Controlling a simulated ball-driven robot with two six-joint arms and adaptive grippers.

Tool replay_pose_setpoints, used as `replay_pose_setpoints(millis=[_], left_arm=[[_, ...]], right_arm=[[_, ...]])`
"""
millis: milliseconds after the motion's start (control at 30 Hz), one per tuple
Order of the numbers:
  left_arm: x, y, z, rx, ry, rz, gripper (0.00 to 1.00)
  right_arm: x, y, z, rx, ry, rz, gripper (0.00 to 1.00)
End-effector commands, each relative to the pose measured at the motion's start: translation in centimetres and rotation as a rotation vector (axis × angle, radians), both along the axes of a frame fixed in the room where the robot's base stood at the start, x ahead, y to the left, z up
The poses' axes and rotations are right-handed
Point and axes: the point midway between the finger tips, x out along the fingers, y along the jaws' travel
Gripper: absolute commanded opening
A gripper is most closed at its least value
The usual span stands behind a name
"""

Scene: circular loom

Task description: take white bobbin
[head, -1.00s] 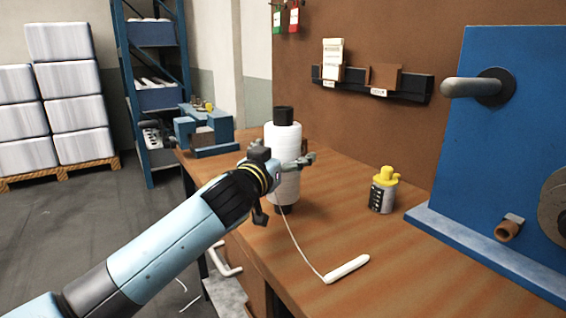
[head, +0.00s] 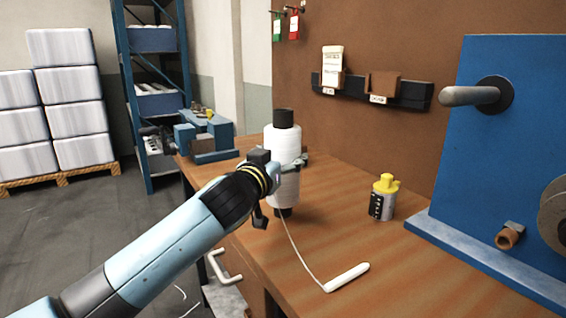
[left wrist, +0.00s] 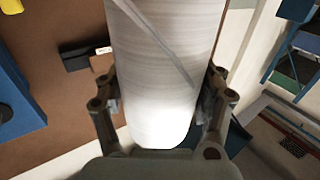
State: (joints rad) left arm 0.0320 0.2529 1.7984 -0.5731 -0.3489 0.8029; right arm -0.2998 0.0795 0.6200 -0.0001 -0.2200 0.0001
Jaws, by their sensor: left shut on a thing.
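The white bobbin (head: 285,147) stands upright near the left edge of the wooden bench, with black ends at top and bottom. My left gripper (head: 287,166) has its fingers around the bobbin's middle and is shut on it. In the left wrist view the white bobbin (left wrist: 165,70) fills the space between the two fingers of my left gripper (left wrist: 163,97), with a finger against each side. A white thread runs from the bobbin down to a white stick (head: 347,277) on the bench. My right gripper is not in view.
A blue machine (head: 510,130) with a grey handle takes up the right side. A blue vise-like device (head: 205,137) sits at the bench's far left corner. The bench top (head: 335,220) between bobbin and bottle is clear.

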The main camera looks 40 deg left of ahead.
Motion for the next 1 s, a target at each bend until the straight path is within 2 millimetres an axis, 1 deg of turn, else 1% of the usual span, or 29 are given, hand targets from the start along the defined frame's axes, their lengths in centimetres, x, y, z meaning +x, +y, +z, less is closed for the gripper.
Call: replay_pose_setpoints(millis=[33, 167, 267, 400, 600, 700, 800, 1000], left_arm=[[0.0, 0.0, 1.2, 0.001, -0.007, -0.002, 0.19], [0.0, -0.1, 3.6, 0.001, -0.009, -0.003, 0.19], [-1.4, -1.8, 4.5, -0.006, -0.006, -0.003, 0.19], [-3.6, -4.3, 6.5, -0.008, -0.008, -0.003, 0.19], [-6.2, -7.3, 8.8, -0.007, -0.006, -0.001, 0.19], [-6.9, -8.2, 9.5, -0.004, -0.005, -0.001, 0.19], [-7.3, -8.7, 9.8, -0.002, -0.005, -0.001, 0.19], [-7.6, -9.0, 10.0, 0.001, -0.004, -0.001, 0.19]], right_arm=[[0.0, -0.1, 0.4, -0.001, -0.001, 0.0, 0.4], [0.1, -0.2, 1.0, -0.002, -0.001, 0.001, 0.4], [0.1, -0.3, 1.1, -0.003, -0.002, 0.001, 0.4], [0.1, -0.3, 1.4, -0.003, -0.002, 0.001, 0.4], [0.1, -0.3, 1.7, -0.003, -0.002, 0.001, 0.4], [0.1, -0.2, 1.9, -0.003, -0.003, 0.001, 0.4], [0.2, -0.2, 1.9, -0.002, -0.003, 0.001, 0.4], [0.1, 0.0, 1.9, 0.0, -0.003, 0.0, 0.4]])
